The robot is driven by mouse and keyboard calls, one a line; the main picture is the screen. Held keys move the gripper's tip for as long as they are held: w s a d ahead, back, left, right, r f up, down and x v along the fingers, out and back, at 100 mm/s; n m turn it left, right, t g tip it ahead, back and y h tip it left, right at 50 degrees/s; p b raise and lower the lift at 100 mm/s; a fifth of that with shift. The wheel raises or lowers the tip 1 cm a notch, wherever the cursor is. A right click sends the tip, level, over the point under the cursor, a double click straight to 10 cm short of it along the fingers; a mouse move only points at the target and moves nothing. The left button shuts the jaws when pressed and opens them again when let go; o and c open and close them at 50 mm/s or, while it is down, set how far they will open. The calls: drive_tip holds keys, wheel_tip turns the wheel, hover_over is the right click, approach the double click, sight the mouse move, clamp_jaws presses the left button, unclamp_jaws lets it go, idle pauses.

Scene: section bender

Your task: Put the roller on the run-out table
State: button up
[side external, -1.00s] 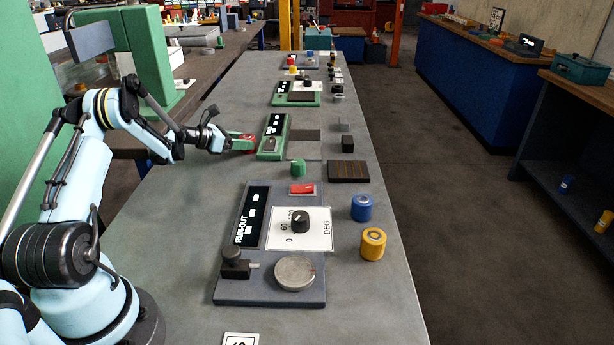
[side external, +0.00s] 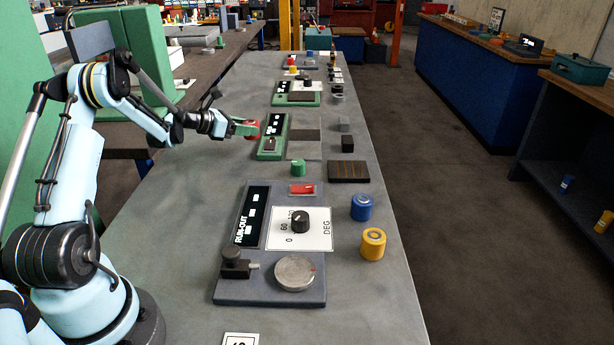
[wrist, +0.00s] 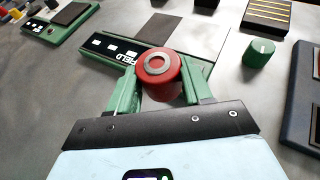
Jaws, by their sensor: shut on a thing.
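A red roller (side external: 252,130) with a pale ring on its top is between the green fingers of my gripper (side external: 247,128). In the wrist view the red roller (wrist: 158,70) is upright and my gripper (wrist: 160,88) is shut on its sides. The roller looks held above the bench, beside a green-framed panel (side external: 273,137). The grey-blue unit marked RUN-OUT (side external: 233,294) lies nearer the camera, with a dark strip, a white dial plate and a round grey disc (side external: 294,273) on it.
A blue roller (side external: 361,208) and a yellow roller (side external: 373,245) stand at the bench's right edge. A green knob-like piece (side external: 298,168) and a dark striped block (side external: 348,171) sit past the RUN-OUT unit. The bench left of that unit is clear.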

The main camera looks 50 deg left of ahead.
drive_tip(key=s+d+r, duration=0.2)
drive_tip(key=d+r, duration=1.6)
drive_tip(key=d, duration=0.4)
drive_tip(key=s+d+r+m+h, duration=0.1)
drive_tip(key=s+d+r, duration=0.4)
drive_tip(key=s+d, duration=0.4)
drive_tip(key=shift+d+r, duration=0.25)
drive_tip(key=shift+d, duration=0.9)
drive_tip(key=shift+w+f+g+h, duration=0.1)
drive_tip(key=shift+g+h, duration=0.2)
